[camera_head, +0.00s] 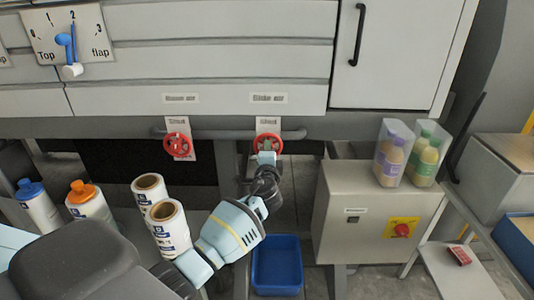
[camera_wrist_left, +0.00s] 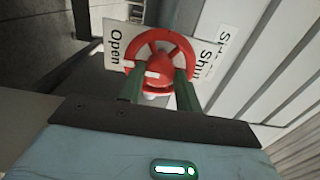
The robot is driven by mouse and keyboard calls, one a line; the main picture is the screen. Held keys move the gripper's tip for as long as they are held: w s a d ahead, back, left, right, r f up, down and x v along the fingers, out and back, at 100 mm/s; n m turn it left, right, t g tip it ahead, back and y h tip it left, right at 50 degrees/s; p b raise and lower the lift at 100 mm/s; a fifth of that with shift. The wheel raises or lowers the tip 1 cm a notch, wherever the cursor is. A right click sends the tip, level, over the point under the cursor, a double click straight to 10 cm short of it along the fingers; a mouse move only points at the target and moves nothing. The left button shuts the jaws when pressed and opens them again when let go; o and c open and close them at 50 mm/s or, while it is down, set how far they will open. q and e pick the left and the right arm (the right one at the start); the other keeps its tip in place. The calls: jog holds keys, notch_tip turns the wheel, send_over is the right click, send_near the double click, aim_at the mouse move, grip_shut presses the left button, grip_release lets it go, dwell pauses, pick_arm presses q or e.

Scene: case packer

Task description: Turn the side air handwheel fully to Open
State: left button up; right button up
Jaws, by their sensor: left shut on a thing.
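The red side air handwheel (camera_head: 268,141) is the right one of two on a pipe below the cabinet, in front of a white card. My left gripper (camera_head: 266,158) reaches up to it from below and is shut on it. In the left wrist view the wheel (camera_wrist_left: 162,50) sits between the two green fingers (camera_wrist_left: 160,92). A plate reading "Open" (camera_wrist_left: 115,45) shows left of the wheel and one reading "Shut" (camera_wrist_left: 207,55) right of it. A small white mark shows on the wheel's lower left. The fingers hide part of the rim. My right gripper is not in view.
A second red handwheel (camera_head: 178,145) is on the left along the same pipe. A grey box (camera_head: 375,225) with a red knob stands at right, bottles in clear cases on top. A blue bin (camera_head: 277,265) is below. Label rolls (camera_head: 165,215) and bottles stand at left.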

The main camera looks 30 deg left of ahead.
pick_arm(q)
jog(key=o, duration=1)
jog(key=shift+c, duration=0.2)
jog(key=shift+s, duration=0.1)
jog(key=v, duration=0.7)
jog(key=shift+s+d, duration=0.2)
jog(key=shift+s, duration=0.1)
